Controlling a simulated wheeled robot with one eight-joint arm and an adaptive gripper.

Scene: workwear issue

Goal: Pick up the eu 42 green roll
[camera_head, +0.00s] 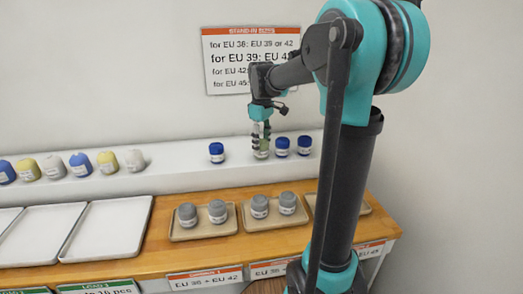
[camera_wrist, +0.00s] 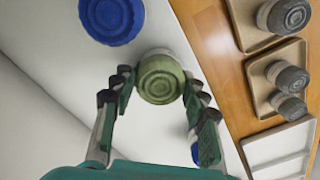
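The green roll (camera_head: 262,153) stands upright on the white shelf in the head view, between one blue roll on its left and two on its right. In the wrist view the green roll (camera_wrist: 161,78) shows its round ringed top between my fingertips. My gripper (camera_head: 261,135) points down over it from above. In the wrist view my gripper (camera_wrist: 158,84) is open, with one finger on each side of the roll and small gaps showing. The size print on the green roll cannot be read.
A blue roll (camera_head: 216,152) stands to the left and blue rolls (camera_head: 282,146) stand close on the right. Grey rolls (camera_head: 260,206) stand in trays on the wooden counter below. Empty white trays (camera_head: 106,228) lie at left. A size sign (camera_head: 230,75) hangs behind.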

